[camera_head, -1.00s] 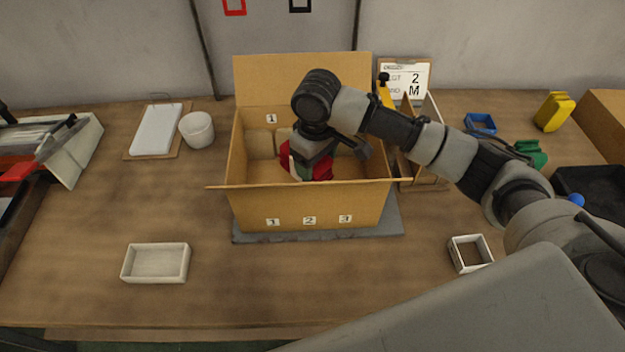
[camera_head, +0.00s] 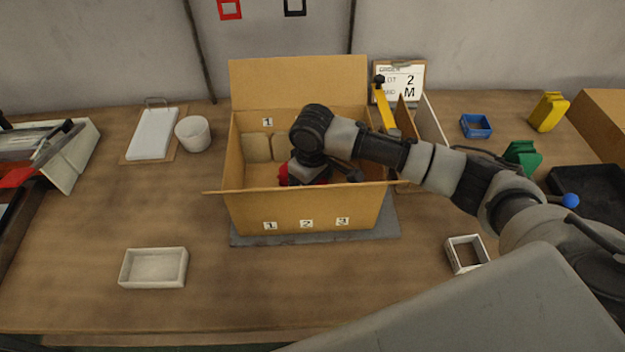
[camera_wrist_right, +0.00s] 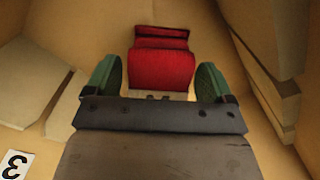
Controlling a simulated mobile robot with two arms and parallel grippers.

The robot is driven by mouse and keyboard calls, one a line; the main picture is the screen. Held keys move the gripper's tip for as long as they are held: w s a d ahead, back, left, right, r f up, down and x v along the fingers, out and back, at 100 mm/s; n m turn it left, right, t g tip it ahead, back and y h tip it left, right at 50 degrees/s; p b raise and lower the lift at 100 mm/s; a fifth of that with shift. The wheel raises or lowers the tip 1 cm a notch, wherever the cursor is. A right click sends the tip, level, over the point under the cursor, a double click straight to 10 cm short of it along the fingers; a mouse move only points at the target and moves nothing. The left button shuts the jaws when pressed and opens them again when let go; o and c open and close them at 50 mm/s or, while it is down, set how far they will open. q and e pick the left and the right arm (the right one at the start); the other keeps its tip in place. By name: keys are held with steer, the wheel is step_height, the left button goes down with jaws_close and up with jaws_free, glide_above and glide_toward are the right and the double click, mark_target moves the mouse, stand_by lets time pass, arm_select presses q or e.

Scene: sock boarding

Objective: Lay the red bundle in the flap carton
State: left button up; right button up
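The flap carton (camera_head: 300,213) stands open on a grey mat, its back flap (camera_head: 298,84) raised. My right gripper (camera_head: 308,172) reaches down inside it, in the middle part. The red bundle (camera_head: 286,178) shows only as a red edge around the gripper in the head view. In the right wrist view the red bundle (camera_wrist_right: 163,68) lies between the green finger pads of the right gripper (camera_wrist_right: 160,82), with a pale lettered band near the pads. My left gripper is out of view.
Beige bundles (camera_head: 256,148) sit at the carton's back left. Small white trays (camera_head: 154,268) lie in front. A sign (camera_head: 405,80) and dividers stand close behind right.

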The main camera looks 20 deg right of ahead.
steer(key=shift+o, duration=0.4)
steer(key=shift+r, duration=0.1)
step_height(320, 180, up, 12)
steer(key=shift+b, duration=0.4)
steer(key=shift+w+r, duration=0.1)
